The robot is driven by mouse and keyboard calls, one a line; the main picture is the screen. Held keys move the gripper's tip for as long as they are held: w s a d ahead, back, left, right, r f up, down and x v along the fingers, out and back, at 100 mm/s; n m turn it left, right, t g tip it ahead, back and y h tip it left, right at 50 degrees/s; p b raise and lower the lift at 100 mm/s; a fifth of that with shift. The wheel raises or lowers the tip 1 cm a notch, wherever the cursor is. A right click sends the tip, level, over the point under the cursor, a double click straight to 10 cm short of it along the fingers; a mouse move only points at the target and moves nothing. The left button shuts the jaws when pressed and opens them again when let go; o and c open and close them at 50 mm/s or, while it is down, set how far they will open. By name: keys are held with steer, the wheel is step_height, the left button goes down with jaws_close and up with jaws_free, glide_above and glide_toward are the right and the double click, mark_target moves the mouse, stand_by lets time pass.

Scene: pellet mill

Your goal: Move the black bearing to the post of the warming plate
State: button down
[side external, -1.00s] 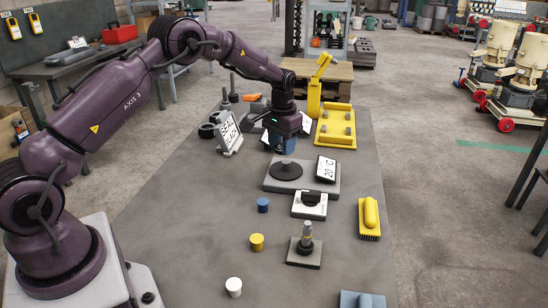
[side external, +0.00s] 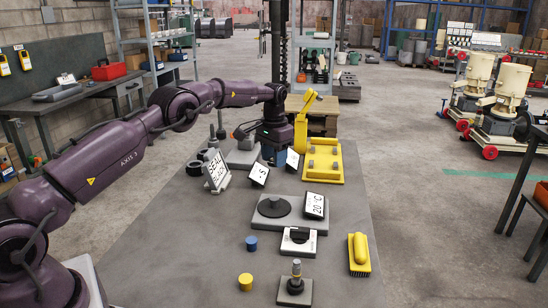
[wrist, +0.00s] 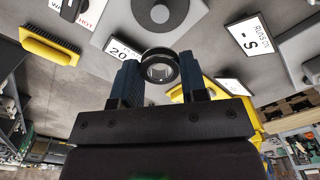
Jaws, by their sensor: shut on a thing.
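My gripper (wrist: 158,82) is shut on the black bearing (wrist: 161,54), a dark ring held between both fingers in the wrist view. In the side view my gripper (side external: 274,157) is beyond the warming plate, and the bearing cannot be made out there. The warming plate (side external: 259,222) is a grey slab with a dark disc and a short post (side external: 272,199), beside a "20 °C" sign (side external: 313,205). In the wrist view the disc and its pale-topped post (wrist: 160,12) are at the top, apart from the bearing.
A black-and-white switch box (side external: 299,242) and a yellow brush (side external: 359,254) stand nearer the camera. A "-S" sign (side external: 259,174) and a "SEAL BLACK" sign (side external: 215,172) are left of my gripper. A yellow tray (side external: 323,177) with pegs lies right. Dark rings (side external: 194,168) lie left.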

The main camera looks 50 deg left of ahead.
glide_above(274, 198)
steer(key=shift+f, duration=3.5)
steer(key=shift+f, duration=0.2)
steer(key=shift+f, duration=0.3)
steer(key=shift+f, duration=0.15)
steer(key=shift+f, duration=0.55)
steer(key=shift+f, duration=0.1)
steer(key=shift+f, duration=0.55)
steer(key=shift+f, duration=0.15)
